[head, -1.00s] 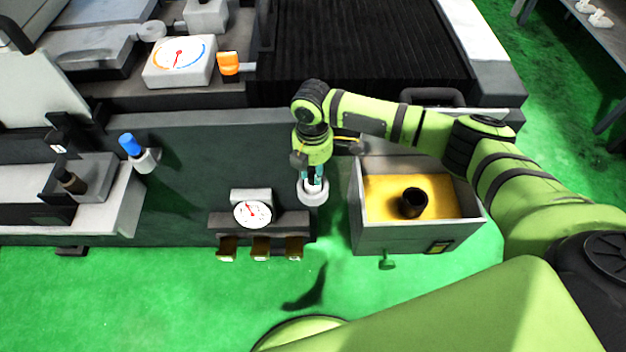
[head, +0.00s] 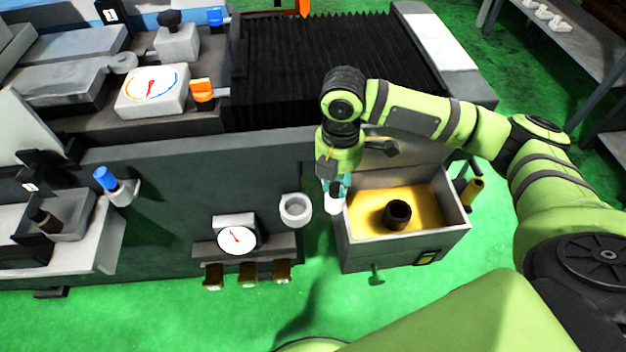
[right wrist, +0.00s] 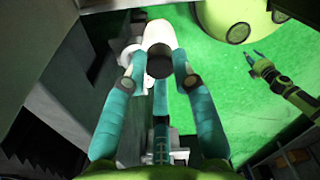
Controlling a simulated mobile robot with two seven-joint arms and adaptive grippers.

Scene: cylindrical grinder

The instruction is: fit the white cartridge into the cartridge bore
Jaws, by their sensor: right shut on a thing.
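My right gripper (head: 337,190) is shut on the white cartridge (head: 335,204), which hangs below the fingers near the left wall of the grey box. In the right wrist view the cartridge (right wrist: 159,38) lies between the teal fingers, with a dark round end towards the camera. A dark hollow cylinder (head: 398,214) stands on the box's yellow floor, and an empty white ring (head: 295,209) projects from the machine; I cannot tell which is the cartridge bore. What seems to be my left gripper (right wrist: 254,58) shows small in the right wrist view, its opening unclear.
The grey box (head: 405,250) stands right of the machine's front face. A white dial gauge (head: 237,239) sits left of the white ring above several brass-coloured tabs. A black bellows (head: 330,75) lies behind. Green floor (head: 150,310) is clear in front.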

